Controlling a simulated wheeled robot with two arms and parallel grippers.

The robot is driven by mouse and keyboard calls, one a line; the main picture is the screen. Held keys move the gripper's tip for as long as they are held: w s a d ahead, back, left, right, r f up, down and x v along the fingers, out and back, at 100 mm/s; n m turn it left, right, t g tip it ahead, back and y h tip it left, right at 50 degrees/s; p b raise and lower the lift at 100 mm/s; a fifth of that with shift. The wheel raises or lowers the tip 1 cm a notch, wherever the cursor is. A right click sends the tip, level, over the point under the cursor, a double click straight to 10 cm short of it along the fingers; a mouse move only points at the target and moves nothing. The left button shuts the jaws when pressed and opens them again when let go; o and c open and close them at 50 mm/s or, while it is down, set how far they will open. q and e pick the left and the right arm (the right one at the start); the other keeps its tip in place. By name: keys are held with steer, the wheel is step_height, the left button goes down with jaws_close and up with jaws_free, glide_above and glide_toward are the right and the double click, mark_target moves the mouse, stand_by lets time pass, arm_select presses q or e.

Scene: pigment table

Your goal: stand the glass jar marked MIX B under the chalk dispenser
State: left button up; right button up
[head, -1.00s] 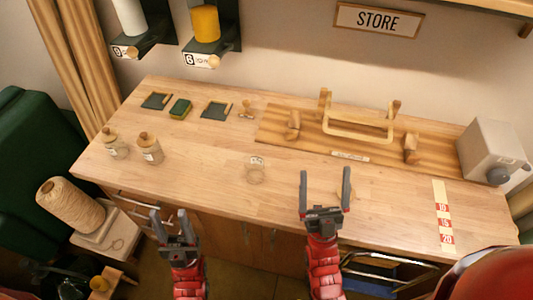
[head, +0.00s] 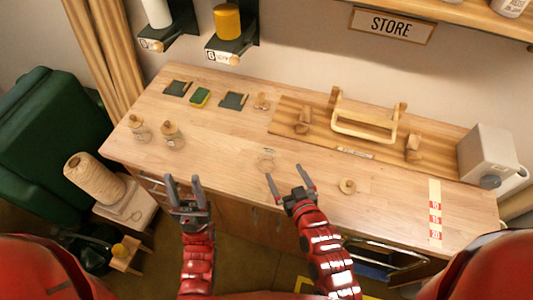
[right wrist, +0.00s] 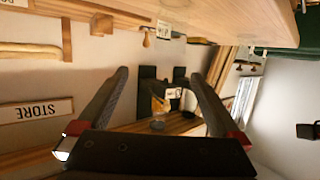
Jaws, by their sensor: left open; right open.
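An open, clear glass jar (head: 266,161) stands near the front of the table; I cannot read a mark on it. Two corked glass jars, a left one (head: 138,129) and a right one (head: 172,137), stand further left, their labels too small to read. A white cylinder dispenser (head: 157,13) and a yellow one (head: 227,22) hang on the wall; the white one may be the chalk. My right gripper (head: 284,172) is open and empty, just right of the open jar. My left gripper (head: 182,180) is open and empty at the table's front edge.
A wooden rack (head: 365,133) stands on a board at the back, with a grey box (head: 490,153) at right.

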steer(key=s, duration=0.1)
steer(key=g+b, duration=0.1)
steer(key=b, duration=0.7)
glide_toward(264, 152)
steer(key=shift+w+a+f, duration=0.1)
steer(key=w, duration=0.1)
steer(key=w+a, duration=0.1)
steer(key=w, duration=0.1)
steer(key=shift+w+a+f, duration=0.15)
steer(key=shift+w+f, duration=0.05)
steer(key=shift+w, duration=0.1)
steer(key=shift+w+a+f+p, duration=0.1)
steer(key=shift+w+f+p, duration=0.1)
steer(key=shift+w+p, duration=0.15)
steer(key=shift+w+a+f+p, duration=0.15)
steer(key=shift+w+f+p, duration=0.05)
steer(key=shift+w+p, duration=0.15)
steer(key=p+x, duration=0.2)
steer(key=x, duration=0.1)
steer(key=shift+w+a+f, duration=0.1)
steer(key=shift+w+f, duration=0.1)
steer(key=shift+f, duration=0.15)
steer(key=shift+w+a+f, duration=0.1)
steer(key=shift+w+f, duration=0.15)
steer(key=shift+w, duration=0.05)
jaws_close()
